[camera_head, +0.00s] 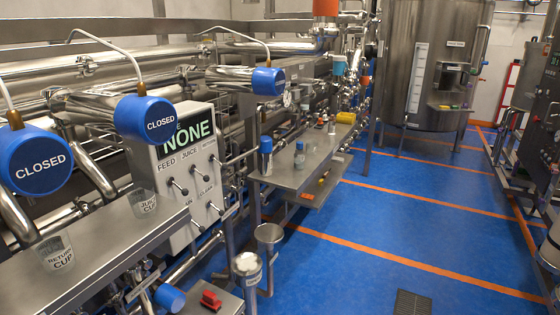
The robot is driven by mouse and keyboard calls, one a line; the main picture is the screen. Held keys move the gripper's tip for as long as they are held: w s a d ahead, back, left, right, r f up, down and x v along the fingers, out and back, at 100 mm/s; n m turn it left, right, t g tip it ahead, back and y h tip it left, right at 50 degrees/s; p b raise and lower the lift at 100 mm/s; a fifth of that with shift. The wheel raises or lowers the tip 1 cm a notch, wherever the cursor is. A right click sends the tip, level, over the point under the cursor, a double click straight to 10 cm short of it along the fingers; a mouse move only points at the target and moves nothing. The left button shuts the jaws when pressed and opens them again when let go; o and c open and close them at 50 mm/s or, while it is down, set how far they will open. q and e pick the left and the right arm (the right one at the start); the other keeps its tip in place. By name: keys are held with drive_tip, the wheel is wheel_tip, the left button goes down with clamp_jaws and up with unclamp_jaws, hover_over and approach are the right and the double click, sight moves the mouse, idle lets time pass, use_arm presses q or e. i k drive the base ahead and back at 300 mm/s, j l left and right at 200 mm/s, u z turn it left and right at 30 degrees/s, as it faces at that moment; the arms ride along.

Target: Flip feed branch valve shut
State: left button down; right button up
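Neither of my grippers is in view. A grey control panel (152,170) stands at the left with a dark display reading "NONE" (186,132). Below it are labels "FEED", "JUICE" and "RETURN" and two rows of small toggle switches, one under "FEED" (180,188). A large blue valve head (36,172) at the left edge reads "CLOSED". A second blue valve head (150,118) beside the panel also reads "CLOSED". A third blue valve head (267,81) sits farther back; its text is too small to read. I cannot tell which head belongs to the feed branch.
A steel shelf (95,243) at front left carries a return cup (55,252) and a juice cup (143,204). A steel bench (290,178) holds bottles. A red object (210,299) lies low at front. The blue floor (400,222) is clear towards a large tank (432,70).

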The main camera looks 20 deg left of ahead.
sight(239, 189)
drive_tip(key=i+u, duration=0.15)
drive_tip(key=i, duration=0.3)
drive_tip(key=i+l+u, duration=0.15)
drive_tip(key=i, duration=0.25)
drive_tip(key=i+l+u, duration=0.15)
drive_tip(key=i, duration=0.25)
drive_tip(key=i+l+u, duration=0.1)
drive_tip(key=i, duration=0.35)
